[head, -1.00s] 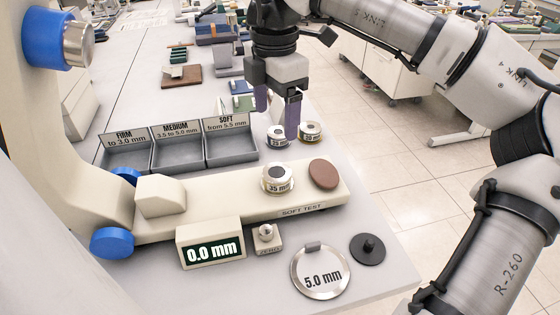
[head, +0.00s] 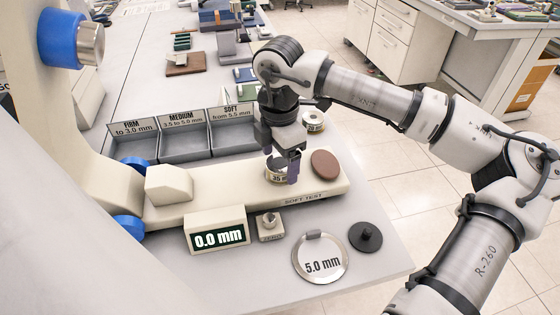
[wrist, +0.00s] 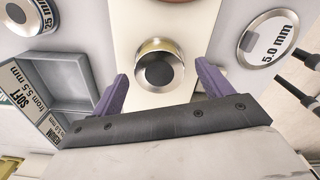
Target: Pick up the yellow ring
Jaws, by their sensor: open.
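A round ring piece marked 35 mm (head: 276,177), silvery with a brassy tint and a dark centre, stands on the tester's pale base. In the wrist view the piece (wrist: 158,68) lies between the fingertips. My gripper (head: 281,166) is open over it, its purple fingers on either side with visible gaps; contact cannot be told. It also shows in the wrist view (wrist: 162,74).
In front are the 0.0 mm display (head: 218,234), a small zero knob (head: 269,224), a 5.0 mm gauge (head: 320,258) and a black disc (head: 365,237). Grey bins (head: 183,145) stand at the left.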

